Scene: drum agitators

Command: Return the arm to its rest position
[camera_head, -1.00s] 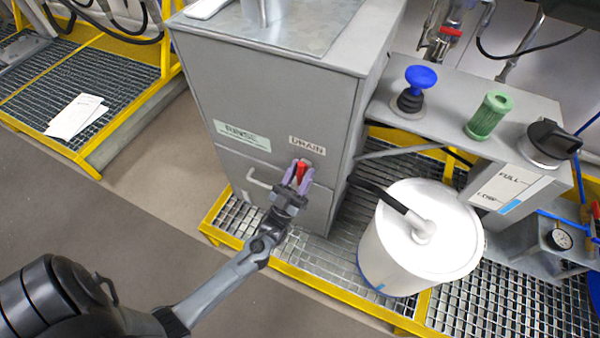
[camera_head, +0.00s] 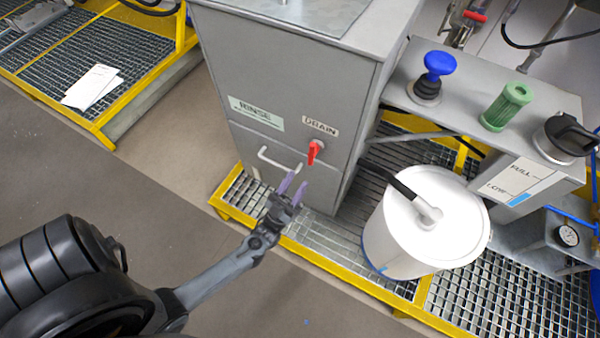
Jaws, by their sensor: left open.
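My left gripper (camera_head: 292,187) is open and empty, with purple fingertips. It is in front of the grey cabinet (camera_head: 290,80), below and to the left of the red drain handle (camera_head: 314,151), and apart from it. The handle sits under the DRAIN label (camera_head: 320,126). My left arm (camera_head: 222,275) reaches in from the lower left. My right gripper is out of the picture.
A white drum (camera_head: 420,240) with a black hose stands right of the cabinet on yellow-edged grating (camera_head: 330,260). A shelf holds a blue-knobbed plunger (camera_head: 437,68), a green cylinder (camera_head: 508,105) and a black cap (camera_head: 568,135). The floor (camera_head: 110,190) at left is clear.

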